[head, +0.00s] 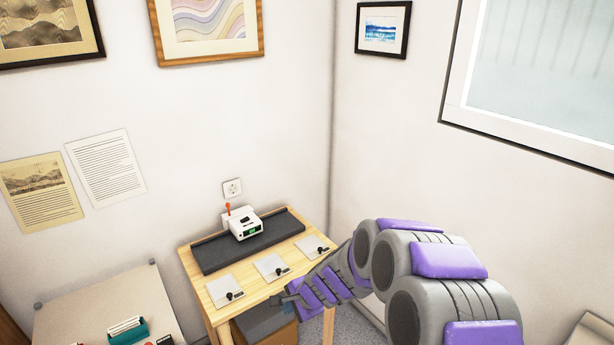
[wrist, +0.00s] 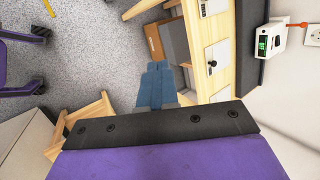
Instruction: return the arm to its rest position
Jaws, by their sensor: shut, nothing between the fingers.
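My arm, grey with purple pads, reaches from the lower right of the head view toward a small wooden table (head: 213,308). My gripper (head: 278,298) is at its far end, in front of the table's front edge. In the wrist view my gripper (wrist: 157,70) shows as two blue-grey fingers side by side, closed together with nothing between them. The fingers point over the grey floor (wrist: 100,60), beside the table (wrist: 200,50). The arm hides part of the table's right side in the head view.
On the table are a dark mat (head: 215,258), a white device (head: 244,225) with a green display and several plates with black knobs. A cardboard box (head: 285,335) sits below. A pale cabinet (head: 85,300) stands left. A wooden stool (wrist: 85,125) shows in the wrist view.

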